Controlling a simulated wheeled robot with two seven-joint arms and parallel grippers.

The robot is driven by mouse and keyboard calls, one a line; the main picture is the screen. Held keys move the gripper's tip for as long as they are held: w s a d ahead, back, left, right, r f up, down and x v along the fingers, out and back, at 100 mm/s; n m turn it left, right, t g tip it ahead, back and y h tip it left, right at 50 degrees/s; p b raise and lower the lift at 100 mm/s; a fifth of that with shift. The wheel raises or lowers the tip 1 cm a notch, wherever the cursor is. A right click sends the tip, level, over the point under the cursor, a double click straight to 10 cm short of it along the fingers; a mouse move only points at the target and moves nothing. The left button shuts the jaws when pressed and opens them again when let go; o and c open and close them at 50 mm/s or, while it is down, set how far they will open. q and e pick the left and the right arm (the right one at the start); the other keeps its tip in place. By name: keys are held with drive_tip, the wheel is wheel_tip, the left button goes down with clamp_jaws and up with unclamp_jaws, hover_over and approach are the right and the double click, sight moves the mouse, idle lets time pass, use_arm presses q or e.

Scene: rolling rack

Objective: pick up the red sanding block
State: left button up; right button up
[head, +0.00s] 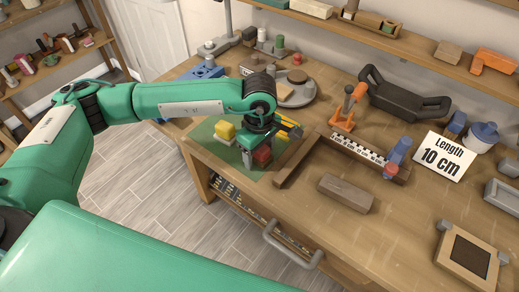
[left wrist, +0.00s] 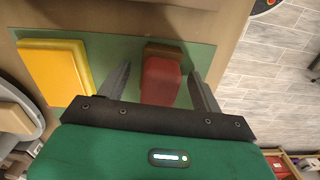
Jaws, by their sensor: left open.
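The red sanding block (head: 262,156) lies on a green mat (head: 212,150) at the left end of the workbench. In the left wrist view the red block (left wrist: 161,80) lies between the two fingers, with a brown part at its far end. My left gripper (head: 249,158) is open around the block, with a gap to each finger in the left wrist view (left wrist: 160,85). I cannot tell how far the fingertips are above the mat. A yellow block (head: 225,131) lies beside it on the mat, also seen left of the fingers (left wrist: 55,72). My right gripper is not in view.
A wooden corner frame with a checkered scale (head: 358,148) stands to the right of the mat. A brown block (head: 345,193), an orange-handled clamp (head: 346,112) and a "Length 10 cm" sign (head: 443,156) are further right. A drawer handle (head: 290,247) sticks out in front.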

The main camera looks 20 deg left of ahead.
use_arm(q)
drive_tip(key=shift+f, duration=0.1)
drive_tip(key=c, duration=1.1)
